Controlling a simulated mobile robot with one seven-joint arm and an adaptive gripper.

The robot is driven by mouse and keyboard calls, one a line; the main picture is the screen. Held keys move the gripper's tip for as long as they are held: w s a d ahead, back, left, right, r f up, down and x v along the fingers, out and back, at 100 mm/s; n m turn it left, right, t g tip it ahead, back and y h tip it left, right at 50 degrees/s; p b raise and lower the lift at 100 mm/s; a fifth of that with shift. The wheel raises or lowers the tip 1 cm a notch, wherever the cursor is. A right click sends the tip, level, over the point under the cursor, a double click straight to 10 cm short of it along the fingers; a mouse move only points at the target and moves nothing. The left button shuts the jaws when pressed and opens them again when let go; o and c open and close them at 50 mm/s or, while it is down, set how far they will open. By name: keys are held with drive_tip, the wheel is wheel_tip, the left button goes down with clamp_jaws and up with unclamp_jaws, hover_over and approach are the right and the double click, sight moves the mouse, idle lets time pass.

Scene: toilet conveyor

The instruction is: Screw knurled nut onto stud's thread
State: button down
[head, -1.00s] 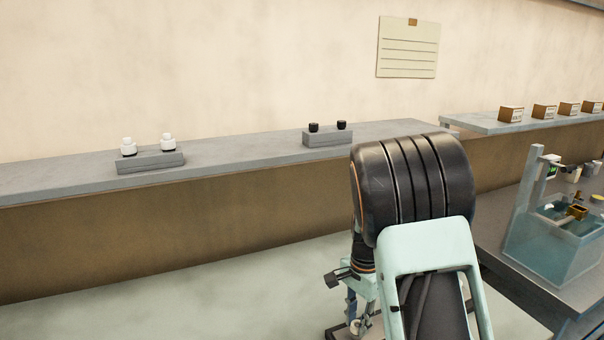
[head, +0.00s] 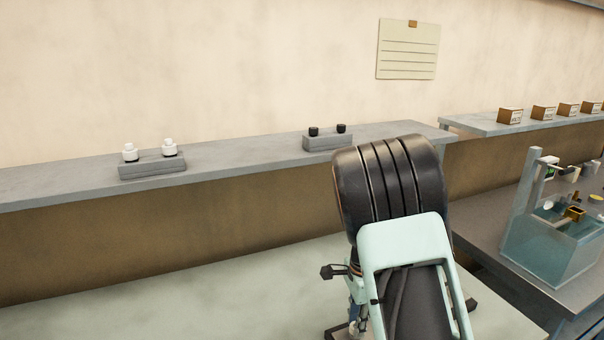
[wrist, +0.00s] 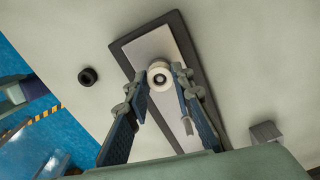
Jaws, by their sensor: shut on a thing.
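In the wrist view a white round piece (wrist: 159,74) with a dark-centred hole sits between the fingertips of my gripper (wrist: 158,80). My gripper is shut on it, over the far end of a dark-rimmed tray (wrist: 122,50) with a pale centre. I cannot tell whether this piece is the knurled nut or part of the stud. A black ring-like piece (wrist: 88,76) lies apart on the pale table, left of the tray. A small grey metallic pin (wrist: 187,125) shows near the right finger. In the head view my arm hides most of the work area.
A grey block (wrist: 265,135) stands right of the tray. On the back shelf (head: 230,163) are a block with white pieces (head: 150,168) and a block with black pieces (head: 327,142). A clear tank (head: 550,245) stands at the right. The table's left part is clear.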

drive_tip(key=shift+r+m+p, duration=0.1)
drive_tip(key=shift+m+p, duration=0.45)
drive_tip(key=shift+m, duration=0.15)
drive_tip(key=shift+m+p, duration=0.95)
drive_tip(key=shift+m, duration=0.85)
drive_tip(key=c, duration=2)
unclamp_jaws()
